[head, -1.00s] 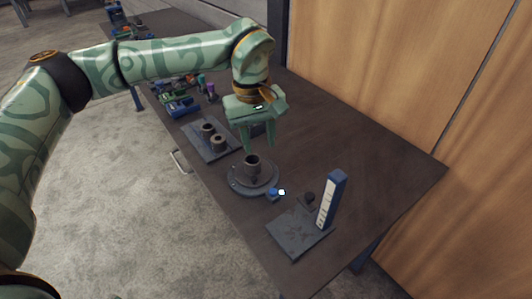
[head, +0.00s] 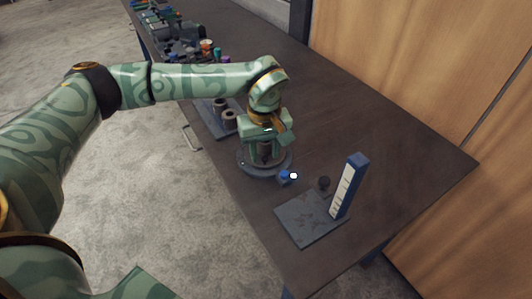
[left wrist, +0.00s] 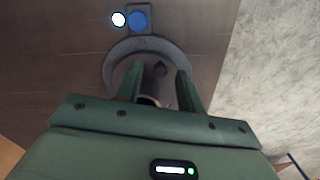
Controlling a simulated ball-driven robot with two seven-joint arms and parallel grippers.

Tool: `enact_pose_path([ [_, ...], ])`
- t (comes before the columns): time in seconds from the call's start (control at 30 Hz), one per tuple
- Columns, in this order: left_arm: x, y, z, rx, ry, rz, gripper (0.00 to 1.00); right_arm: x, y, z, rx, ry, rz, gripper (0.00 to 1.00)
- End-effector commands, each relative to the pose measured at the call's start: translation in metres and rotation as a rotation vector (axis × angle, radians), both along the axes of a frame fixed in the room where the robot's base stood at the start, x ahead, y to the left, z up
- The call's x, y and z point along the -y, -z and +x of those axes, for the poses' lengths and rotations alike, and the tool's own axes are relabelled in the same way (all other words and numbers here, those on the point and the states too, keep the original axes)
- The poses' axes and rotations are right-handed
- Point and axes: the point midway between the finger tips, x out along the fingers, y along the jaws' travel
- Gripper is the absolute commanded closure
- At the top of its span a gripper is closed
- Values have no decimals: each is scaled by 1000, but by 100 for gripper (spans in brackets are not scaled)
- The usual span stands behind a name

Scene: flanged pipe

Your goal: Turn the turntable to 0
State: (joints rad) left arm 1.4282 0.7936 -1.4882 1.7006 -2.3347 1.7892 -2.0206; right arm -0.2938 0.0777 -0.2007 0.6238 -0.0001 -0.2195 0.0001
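The turntable (head: 247,168) is a dark round disc on the table, with a dark upright flanged pipe (head: 265,150) on it. In the left wrist view the turntable's rim (left wrist: 113,62) curves beyond my fingers, and a small dark bump shows on it. A blue part (head: 285,178) with a glowing white light (head: 293,175) sits at its edge. My left gripper (head: 266,155) points down over the turntable, fingers apart on either side of the pipe. In the left wrist view its fingers (left wrist: 158,90) also stand apart, and the pipe is mostly hidden. My right gripper is out of view. No scale marks are readable.
A dark plate (head: 300,225) with a blue upright bearing a white scale (head: 346,188) and a dark knob (head: 323,183) stands front right. A tray with two round parts (head: 229,118) is behind. Several small items line the far left. The table's right side is clear.

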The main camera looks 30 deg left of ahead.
Motion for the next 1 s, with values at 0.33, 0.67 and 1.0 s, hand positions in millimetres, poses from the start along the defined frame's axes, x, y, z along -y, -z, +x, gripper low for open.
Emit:
enact_pose_path([
  [0.33, 0, 5, 0, 1, 0, 0, 62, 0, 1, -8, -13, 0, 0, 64],
  [0.67, 0, 5, 0, 1, -1, -1, 100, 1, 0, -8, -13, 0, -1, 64],
  [1.0, 2, 3, 1, 0, -53, 0, 100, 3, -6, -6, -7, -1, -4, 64],
])
